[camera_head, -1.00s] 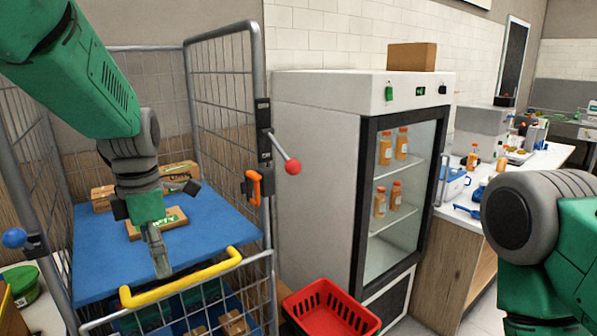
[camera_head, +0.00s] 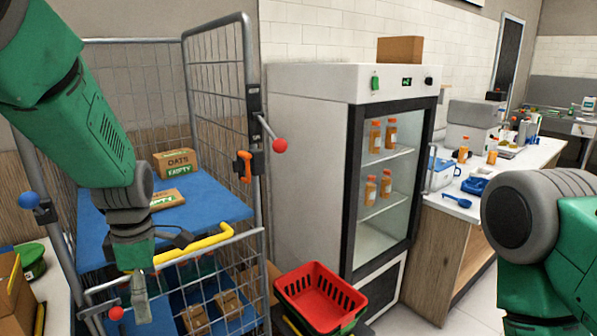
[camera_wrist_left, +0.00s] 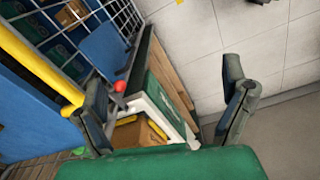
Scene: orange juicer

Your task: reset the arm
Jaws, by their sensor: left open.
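My left arm comes in from the left in the head view. Its gripper (camera_head: 141,284) hangs downward at the front of the wire cage trolley (camera_head: 250,100), close to the yellow bar (camera_head: 200,245). In the left wrist view the two fingers of this gripper (camera_wrist_left: 165,105) are spread wide with nothing between them. My right arm shows at the right edge of the head view, folded; its gripper is out of the picture.
The trolley's blue shelf (camera_head: 215,198) carries boxes, including an oats box (camera_head: 177,162). A counter (camera_head: 520,160) stands right. Floor shows beside the trolley in the wrist view.

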